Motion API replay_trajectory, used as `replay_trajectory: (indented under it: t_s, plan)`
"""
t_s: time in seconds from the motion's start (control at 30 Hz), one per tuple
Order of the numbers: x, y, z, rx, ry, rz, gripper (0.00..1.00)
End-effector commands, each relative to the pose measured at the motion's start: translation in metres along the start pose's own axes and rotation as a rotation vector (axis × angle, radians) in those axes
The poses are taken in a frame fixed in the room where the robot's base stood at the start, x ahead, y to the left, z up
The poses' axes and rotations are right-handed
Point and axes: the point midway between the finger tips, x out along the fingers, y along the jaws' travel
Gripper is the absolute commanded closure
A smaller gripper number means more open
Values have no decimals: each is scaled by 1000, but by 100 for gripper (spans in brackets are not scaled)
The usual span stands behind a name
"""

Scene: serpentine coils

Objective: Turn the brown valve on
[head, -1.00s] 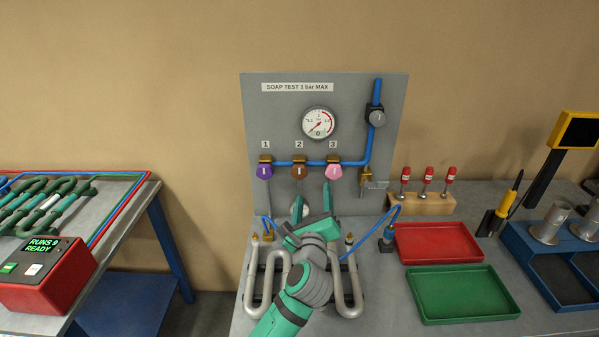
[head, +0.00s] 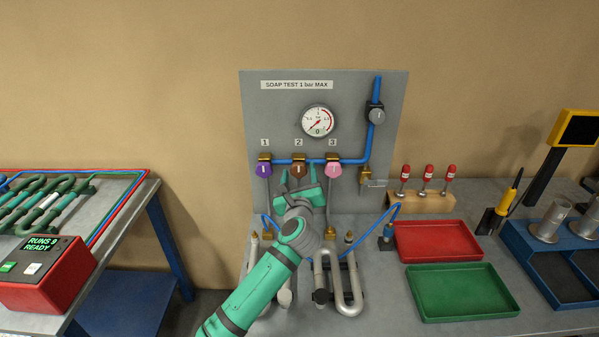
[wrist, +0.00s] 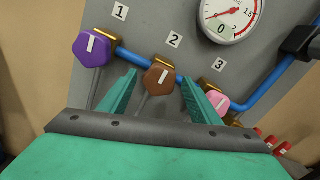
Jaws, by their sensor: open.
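The brown valve (head: 299,170) is the middle knob under label 2 on the grey panel, between the purple valve (head: 264,170) and the pink valve (head: 333,170). In the wrist view the brown valve (wrist: 158,82) has a white mark on its face, running nearly upright. My gripper (head: 299,176) is open in front of the panel. In the wrist view its green fingers (wrist: 160,90) stand on either side of the brown valve, with gaps on both sides. The right finger overlaps part of the pink valve's left edge. I cannot tell how deep the fingertips reach.
A blue pipe (head: 367,140) links the valves and rises at the right past a grey knob (head: 377,117). The pressure gauge (head: 318,121) above reads near 0. Bent metal coils (head: 355,285) stand below. Red (head: 440,241) and green (head: 462,293) trays lie at the right.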

Motion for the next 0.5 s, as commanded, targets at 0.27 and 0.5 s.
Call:
replay_trajectory:
  t_s: [0.27,0.5]
  plan:
    - [13,1,1,0,-1,1,43]
    - [13,-1,0,-1,-1,-1,52]
